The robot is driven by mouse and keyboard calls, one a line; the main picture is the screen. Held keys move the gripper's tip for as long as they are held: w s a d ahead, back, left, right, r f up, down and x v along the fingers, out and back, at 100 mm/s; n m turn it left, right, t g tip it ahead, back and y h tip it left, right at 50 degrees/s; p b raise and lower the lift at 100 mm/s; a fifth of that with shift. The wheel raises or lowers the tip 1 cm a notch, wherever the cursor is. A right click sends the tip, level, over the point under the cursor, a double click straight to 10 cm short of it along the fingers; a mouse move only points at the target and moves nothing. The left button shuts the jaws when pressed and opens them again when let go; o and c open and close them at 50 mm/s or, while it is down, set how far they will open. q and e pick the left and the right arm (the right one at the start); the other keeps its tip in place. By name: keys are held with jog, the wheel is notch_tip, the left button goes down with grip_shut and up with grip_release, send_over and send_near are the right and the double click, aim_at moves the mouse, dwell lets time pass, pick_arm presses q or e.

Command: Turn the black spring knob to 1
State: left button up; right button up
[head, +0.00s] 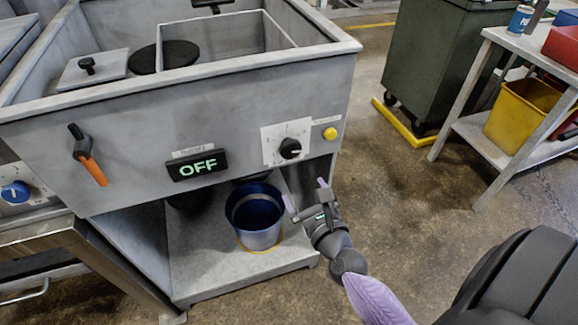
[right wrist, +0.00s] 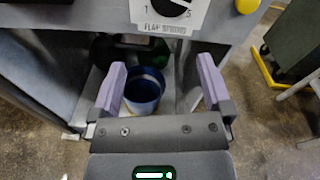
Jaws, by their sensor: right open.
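The black spring knob (head: 290,148) sits on a white dial plate (head: 270,155) on the front of the grey compactor. In the right wrist view the knob (right wrist: 174,8) is at the top edge, partly cut off, with a "1" and a "5" on its plate and a label below. My right gripper (head: 307,198) is open and empty, below and slightly right of the knob, apart from it. Its two lilac fingers also show in the right wrist view (right wrist: 161,88), spread wide. My left gripper is out of view.
A yellow button (head: 330,133) is right of the dial. A display (head: 197,165) reads "OFF". An orange-handled lever (head: 88,158) is at left. A blue bucket (head: 256,218) stands on the lower shelf (head: 215,270). A green bin (head: 440,60) and a side table (head: 535,45) stand at right.

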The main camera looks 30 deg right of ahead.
aim_at(292, 153)
jog(key=w+d+m, duration=0.1)
jog(key=w, duration=0.2)
jog(key=w+d+r+m+b, duration=0.1)
jog(key=w, duration=0.2)
jog(key=w+d+r+m, duration=0.1)
jog(key=w, duration=0.3)
jog(key=shift+d+t+h, duration=0.1)
jog(key=shift+t+h, duration=0.3)
jog(key=c, duration=1.1)
